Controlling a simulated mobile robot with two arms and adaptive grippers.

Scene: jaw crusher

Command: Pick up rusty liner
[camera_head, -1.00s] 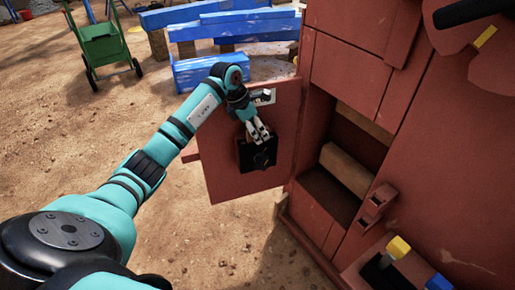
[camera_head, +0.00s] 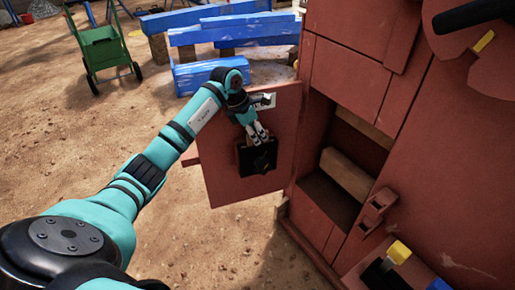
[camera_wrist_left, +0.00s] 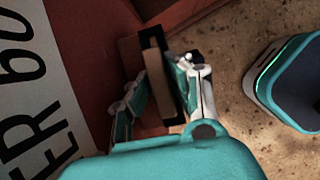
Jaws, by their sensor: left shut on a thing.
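My left gripper (camera_head: 258,137) is at the black handle fitting (camera_head: 258,158) on the open rust-red door (camera_head: 226,160) of the crusher. In the left wrist view its fingers (camera_wrist_left: 160,100) stand on both sides of a brown bar (camera_wrist_left: 154,72) in a black frame, and it is shut on this handle. A tan-brown block (camera_head: 346,173) lies inside the open compartment, clear of the gripper. It may be the rusty liner, but I cannot tell for sure. My right gripper does not show.
The red crusher body (camera_head: 440,150) fills the right side. Blue beams (camera_head: 225,30) lie behind the door, and a green cart (camera_head: 103,48) stands at the back left. Sandy ground (camera_head: 60,150) around my left arm is clear.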

